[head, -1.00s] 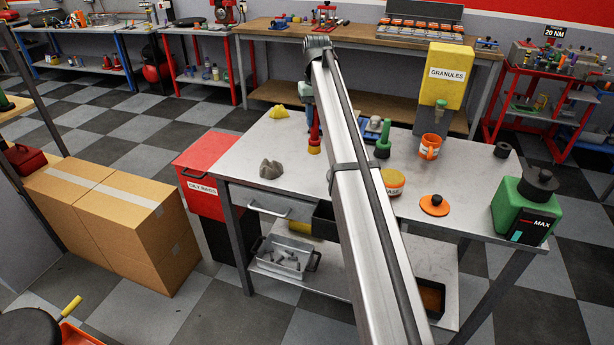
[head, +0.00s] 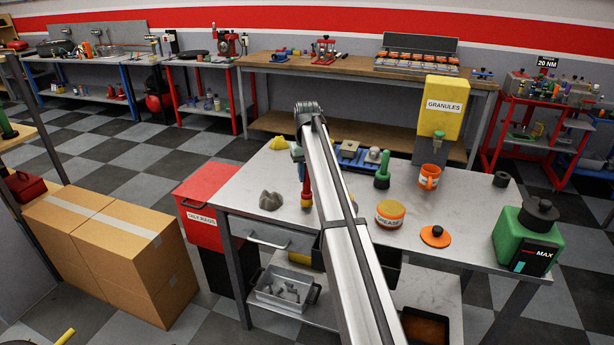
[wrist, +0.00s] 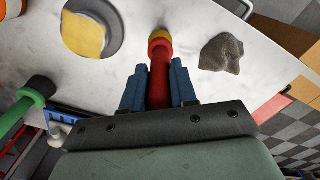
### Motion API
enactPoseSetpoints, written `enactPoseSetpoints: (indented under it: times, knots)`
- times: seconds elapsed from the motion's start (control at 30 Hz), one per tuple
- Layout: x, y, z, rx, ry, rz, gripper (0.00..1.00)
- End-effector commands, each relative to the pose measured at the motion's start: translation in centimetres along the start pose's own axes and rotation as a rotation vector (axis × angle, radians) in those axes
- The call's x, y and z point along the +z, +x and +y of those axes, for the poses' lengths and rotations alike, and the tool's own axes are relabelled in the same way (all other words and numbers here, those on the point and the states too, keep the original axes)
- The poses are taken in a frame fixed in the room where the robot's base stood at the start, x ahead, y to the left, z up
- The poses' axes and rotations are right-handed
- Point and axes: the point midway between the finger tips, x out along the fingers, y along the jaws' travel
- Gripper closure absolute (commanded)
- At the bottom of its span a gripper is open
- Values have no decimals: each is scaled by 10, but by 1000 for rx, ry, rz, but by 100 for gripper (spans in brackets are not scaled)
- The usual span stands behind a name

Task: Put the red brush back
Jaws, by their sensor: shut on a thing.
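The red brush (head: 306,188) is upright, with a red handle and a yellow lower end. It is over the left part of the grey table (head: 255,185), right of a grey crumpled lump (head: 271,200). I cannot tell if its lower end touches the tabletop. My gripper (wrist: 158,88) is shut on the red handle (wrist: 160,75), a blue finger on each side. In the head view my arm hides part of the gripper and the table. A green brush-like tool (head: 382,170) stands further right, near a blue holder (head: 362,157).
An open grease tin (head: 390,213), an orange lid with a black knob (head: 435,236), an orange mug (head: 429,176) and a granules dispenser (head: 444,108) are to the right. A yellow piece (head: 280,143) lies at the back left. The front left tabletop is clear.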

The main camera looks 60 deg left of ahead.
Motion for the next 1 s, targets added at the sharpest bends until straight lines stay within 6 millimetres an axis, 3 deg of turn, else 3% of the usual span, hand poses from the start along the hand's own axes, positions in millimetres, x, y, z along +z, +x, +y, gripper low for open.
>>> enactPoseSetpoints:
  times: [0.1, 0.47, 0.5, 0.73, 1.0]
  knots:
    - [0, 9, 0, 0, 0, 0, 100]
    - [0, 11, 0, 0, 0, 0, 100]
    - [0, 11, 0, 0, 0, 0, 70]
    - [0, 11, 0, 0, 0, 0, 48]
    - [0, 10, 0, 0, 0, 0, 47]
